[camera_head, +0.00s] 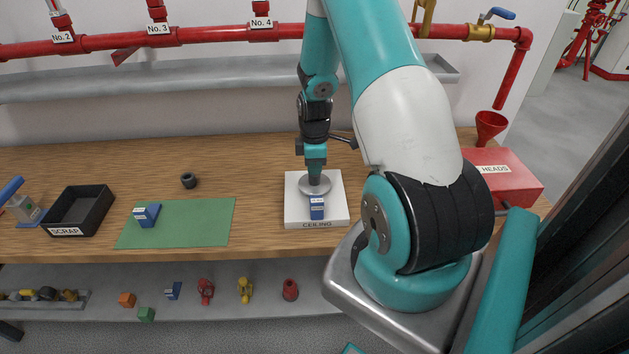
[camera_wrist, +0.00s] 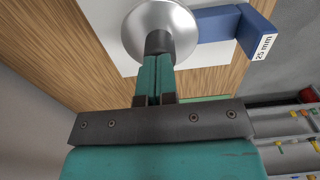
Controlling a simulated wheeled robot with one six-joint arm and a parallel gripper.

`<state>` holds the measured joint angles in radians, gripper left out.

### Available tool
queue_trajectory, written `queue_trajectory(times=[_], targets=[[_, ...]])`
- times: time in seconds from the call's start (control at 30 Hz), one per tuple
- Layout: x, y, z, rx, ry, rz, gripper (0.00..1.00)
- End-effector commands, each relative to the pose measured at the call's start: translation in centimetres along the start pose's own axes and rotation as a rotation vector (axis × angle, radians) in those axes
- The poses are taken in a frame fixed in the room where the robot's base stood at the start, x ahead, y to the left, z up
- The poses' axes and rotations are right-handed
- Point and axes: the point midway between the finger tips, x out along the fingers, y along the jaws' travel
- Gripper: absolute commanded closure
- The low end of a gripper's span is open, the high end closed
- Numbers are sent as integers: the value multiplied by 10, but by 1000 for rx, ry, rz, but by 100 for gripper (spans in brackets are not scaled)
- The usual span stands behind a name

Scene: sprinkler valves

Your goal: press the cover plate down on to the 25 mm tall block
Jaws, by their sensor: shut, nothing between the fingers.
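The cover plate (camera_head: 314,185) is a round silver disc over the white board marked CEILING (camera_head: 296,212). The wrist view also shows the plate (camera_wrist: 178,38), with a dark round piece (camera_wrist: 159,42) at its middle. The blue block (camera_head: 317,209) is at the plate's front edge. In the wrist view this block (camera_wrist: 220,24) reads 25 mm, and its flat arm runs to the plate's rim. Whether the plate rests on it I cannot tell. My gripper (camera_head: 315,168) is shut and empty, pointing down over the plate's middle. Its fingertips (camera_wrist: 157,58) are at the dark piece; contact is unclear.
Another blue block (camera_head: 147,214) stands on a green mat (camera_head: 200,222) at left, beside a black SCRAP tray (camera_head: 80,210). A dark ring (camera_head: 189,180) lies behind the mat. A red HEADS box (camera_head: 505,172) is at right. A red pipe (camera_head: 210,36) runs along the wall.

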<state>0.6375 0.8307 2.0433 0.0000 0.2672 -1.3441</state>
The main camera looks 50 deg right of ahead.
Motion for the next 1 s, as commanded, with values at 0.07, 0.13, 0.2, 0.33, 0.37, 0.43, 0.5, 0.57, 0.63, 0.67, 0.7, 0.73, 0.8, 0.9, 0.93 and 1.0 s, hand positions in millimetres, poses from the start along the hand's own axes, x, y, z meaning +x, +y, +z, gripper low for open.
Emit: queue_trajectory(times=[0.07, 0.13, 0.2, 0.33, 0.37, 0.43, 0.5, 0.57, 0.63, 0.67, 0.7, 0.73, 0.8, 0.9, 0.93, 1.0], targets=[[-2, 0, 0, 0, 0, 0, 100], [-6, 0, 0, 0, 0, 0, 100], [-13, 0, 0, 0, 0, 0, 100], [-28, 0, 0, 0, 0, 0, 100], [-31, 0, 0, 0, 0, 0, 100], [-38, 0, 0, 0, 0, 0, 100], [-46, 0, 0, 0, 0, 0, 100], [-50, 0, 0, 0, 0, 0, 100], [-52, 0, 0, 0, 0, -1, 100], [-52, 0, 0, 0, 0, -1, 100], [-51, 0, 0, 0, 0, -1, 100], [-50, 0, 0, 0, 0, -1, 100], [-50, 0, 0, 0, 0, -1, 100], [-50, 0, 0, 0, 0, -1, 100], [-50, 0, 0, 0, 0, -1, 100], [-50, 0, 0, 0, 0, -1, 100]])
